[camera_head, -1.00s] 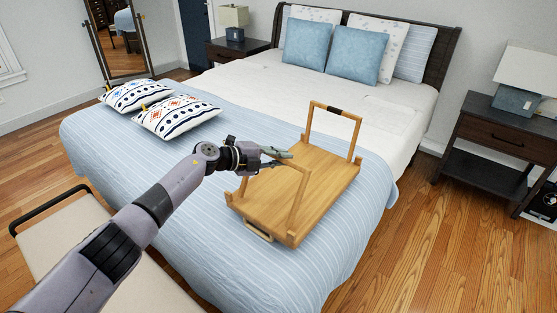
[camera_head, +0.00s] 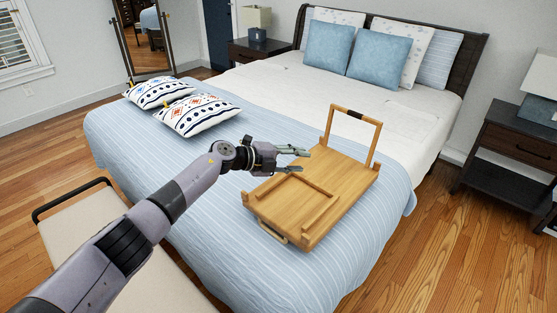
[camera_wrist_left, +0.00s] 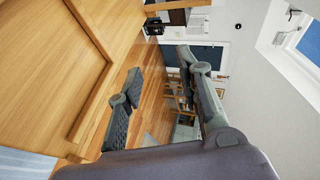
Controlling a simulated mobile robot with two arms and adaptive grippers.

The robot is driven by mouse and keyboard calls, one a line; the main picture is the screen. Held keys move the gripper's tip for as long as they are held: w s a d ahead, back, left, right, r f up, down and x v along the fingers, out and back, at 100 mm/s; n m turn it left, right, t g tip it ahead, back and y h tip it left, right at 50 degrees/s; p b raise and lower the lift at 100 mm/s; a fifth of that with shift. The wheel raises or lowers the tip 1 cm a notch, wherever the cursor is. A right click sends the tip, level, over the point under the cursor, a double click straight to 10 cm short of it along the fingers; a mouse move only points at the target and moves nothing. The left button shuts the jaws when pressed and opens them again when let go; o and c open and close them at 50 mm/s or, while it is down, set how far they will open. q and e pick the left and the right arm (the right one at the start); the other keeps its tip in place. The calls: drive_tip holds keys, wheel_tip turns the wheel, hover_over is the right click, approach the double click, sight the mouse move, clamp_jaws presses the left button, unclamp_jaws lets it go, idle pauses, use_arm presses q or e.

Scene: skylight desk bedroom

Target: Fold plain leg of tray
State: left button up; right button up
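The wooden tray (camera_head: 345,172) lies on the bed. Its plain leg (camera_head: 313,185), at the near end, lies folded down flat on or very close to the tray top. The other leg (camera_head: 374,140), with a dark band on its crossbar, stands upright at the far end. My left gripper (camera_head: 304,160) is open and empty, just above the tray's left edge and beside the folded leg. In the left wrist view its two fingers (camera_wrist_left: 163,95) are spread apart, with the tray top (camera_wrist_left: 35,65) and a leg bar (camera_wrist_left: 88,30) to their left. My right gripper is not in view.
The bed (camera_head: 215,150) has two patterned cushions (camera_head: 198,115) on its left and blue pillows (camera_head: 379,58) at the head. A bench (camera_head: 85,230) stands at the bed's foot. A dark nightstand (camera_head: 512,150) stands to the right. The blanket around the tray is clear.

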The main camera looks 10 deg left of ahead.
use_arm(q)
drive_tip(key=v, duration=1.1)
drive_tip(key=shift+s+d, duration=0.1)
